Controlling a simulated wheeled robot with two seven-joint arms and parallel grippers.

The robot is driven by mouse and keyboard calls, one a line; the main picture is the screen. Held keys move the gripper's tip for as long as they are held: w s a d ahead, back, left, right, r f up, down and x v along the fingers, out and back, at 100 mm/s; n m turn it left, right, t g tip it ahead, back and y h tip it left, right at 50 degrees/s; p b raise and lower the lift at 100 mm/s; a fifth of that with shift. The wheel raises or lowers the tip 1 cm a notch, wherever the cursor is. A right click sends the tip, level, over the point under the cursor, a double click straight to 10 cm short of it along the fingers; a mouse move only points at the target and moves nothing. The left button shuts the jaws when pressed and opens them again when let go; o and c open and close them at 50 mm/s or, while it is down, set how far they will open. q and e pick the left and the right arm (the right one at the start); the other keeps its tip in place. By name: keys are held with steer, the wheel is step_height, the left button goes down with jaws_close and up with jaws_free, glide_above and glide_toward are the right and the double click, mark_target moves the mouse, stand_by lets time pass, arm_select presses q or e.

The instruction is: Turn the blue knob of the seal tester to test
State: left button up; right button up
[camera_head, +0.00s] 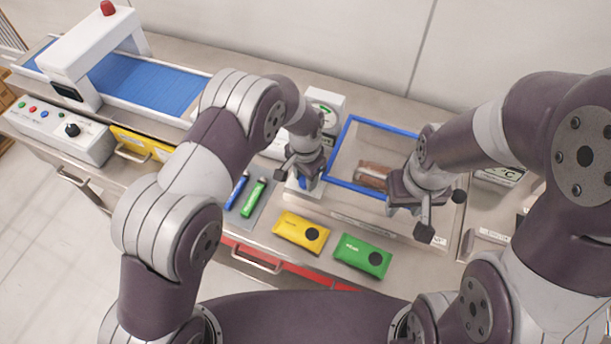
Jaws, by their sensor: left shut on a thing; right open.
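The seal tester has a clear chamber with a blue frame (340,140) and a white gauge unit (327,102) at its back left. My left gripper (303,181) points down at the tester's front left corner. It is shut on the blue knob (303,184), of which only a small blue part shows below the fingers. The knob's marks and its setting are hidden. My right gripper (408,208) is open and hangs above the chamber's front right part. A brown packet (372,175) lies inside the chamber, partly behind the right gripper.
A yellow pouch (301,232) and a green pouch (362,256) lie in front of the tester. A blue marker (237,189) and a green marker (253,198) lie on a grey mat left of it. A blue conveyor (150,83) with a white arch stands at the far left.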

stand_by(0.4)
arm_select(q)
steer(key=o, duration=1)
steer(key=shift+o, duration=0.2)
step_height(320, 180, up, 13)
steer(key=b, duration=0.3)
steer(key=shift+f, duration=0.1)
